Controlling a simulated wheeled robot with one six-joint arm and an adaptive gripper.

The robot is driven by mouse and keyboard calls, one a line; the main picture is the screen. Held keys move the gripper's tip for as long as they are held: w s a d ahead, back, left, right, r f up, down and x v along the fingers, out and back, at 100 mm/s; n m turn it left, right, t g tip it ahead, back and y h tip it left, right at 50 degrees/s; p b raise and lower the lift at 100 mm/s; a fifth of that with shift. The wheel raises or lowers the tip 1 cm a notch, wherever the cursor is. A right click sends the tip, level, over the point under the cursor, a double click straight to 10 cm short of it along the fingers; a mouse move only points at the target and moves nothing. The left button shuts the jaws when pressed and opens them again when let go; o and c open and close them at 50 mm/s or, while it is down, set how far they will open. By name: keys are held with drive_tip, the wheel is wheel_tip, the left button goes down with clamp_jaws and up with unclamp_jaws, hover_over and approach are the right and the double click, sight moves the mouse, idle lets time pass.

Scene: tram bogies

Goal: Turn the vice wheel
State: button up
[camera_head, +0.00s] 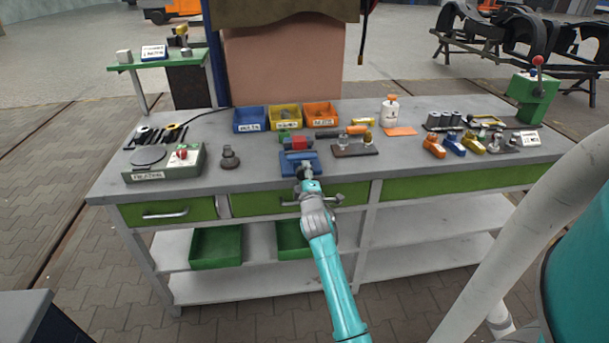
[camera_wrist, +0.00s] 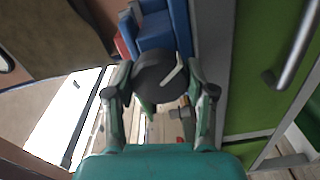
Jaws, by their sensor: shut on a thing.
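The blue vice (camera_head: 302,162) stands at the front edge of the workbench, near its middle. In the wrist view, the vice's blue body (camera_wrist: 165,27) lies beyond the dark round vice wheel (camera_wrist: 155,72), which has a pale bar across its face. My gripper (camera_head: 307,180) reaches the front of the vice from below. In the wrist view, the fingers of my gripper (camera_wrist: 160,88) lie on both sides of the wheel and are shut on it. In the head view, the wheel is mostly hidden by my gripper.
Blue (camera_head: 250,126), yellow (camera_head: 285,125) and orange (camera_head: 321,121) bins stand behind. A grey-green device (camera_head: 164,162) is left. A drawer handle (camera_wrist: 297,50) is close to my gripper's right.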

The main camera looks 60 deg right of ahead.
drive_tip(key=o, duration=1.2)
drive_tip(key=shift+c, duration=0.2)
drive_tip(key=shift+a, duration=0.1)
drive_tip(key=v, duration=1.2)
drive_tip(key=shift+w+f, duration=0.1)
